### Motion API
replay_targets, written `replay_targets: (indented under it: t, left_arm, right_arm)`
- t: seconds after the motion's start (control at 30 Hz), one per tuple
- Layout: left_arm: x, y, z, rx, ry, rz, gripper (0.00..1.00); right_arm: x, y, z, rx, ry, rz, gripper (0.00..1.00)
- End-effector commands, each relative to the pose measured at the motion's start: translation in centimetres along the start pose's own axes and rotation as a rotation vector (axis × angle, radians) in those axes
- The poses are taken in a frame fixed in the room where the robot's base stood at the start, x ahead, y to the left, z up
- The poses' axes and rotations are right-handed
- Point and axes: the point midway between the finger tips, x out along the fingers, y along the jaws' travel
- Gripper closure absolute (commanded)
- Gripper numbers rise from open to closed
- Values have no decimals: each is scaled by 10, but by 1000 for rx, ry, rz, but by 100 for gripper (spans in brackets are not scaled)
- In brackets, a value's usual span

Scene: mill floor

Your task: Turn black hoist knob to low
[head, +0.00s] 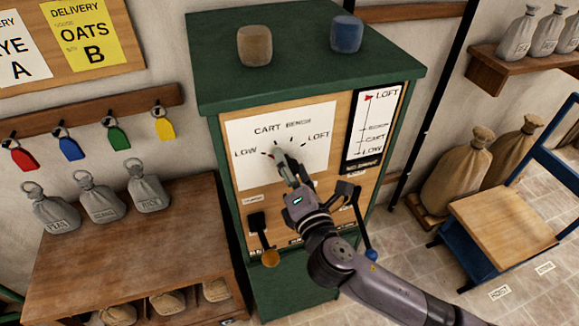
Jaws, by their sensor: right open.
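The white dial plate (310,132) on the front of the green hoist cabinet (300,62) reads LOW, CART, BENCH and LOFT around an arc. The black hoist knob sits at the middle of this dial, mostly hidden by my right gripper (284,165). My right gripper is open, with its fingers at the dial centre. I cannot tell whether they touch the knob or which mark it points to. A black indicator strip (372,128) right of the dial has a red pointer at LOFT. My left gripper is not in view.
Below the dial are a lever with an orange ball (271,258) and one with a blue ball (371,254). Brown (254,46) and blue (346,35) blocks stand on the cabinet. A bench (130,240) with grey sacks is left; a chair (505,222) is right.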

Motion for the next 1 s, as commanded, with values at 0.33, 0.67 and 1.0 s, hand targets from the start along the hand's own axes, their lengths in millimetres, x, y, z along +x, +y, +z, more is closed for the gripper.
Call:
replay_targets:
  t: [0.33, 0.67, 1.0]
  left_arm:
    - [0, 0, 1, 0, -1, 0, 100]
    - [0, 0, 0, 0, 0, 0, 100]
    - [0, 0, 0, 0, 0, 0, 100]
  right_arm:
    - [-20, -1, -1, 0, 2, -2, 42]
    - [-89, -1, -1, 2, 3, -3, 42]
    - [-120, 0, 0, 0, 0, 0, 42]
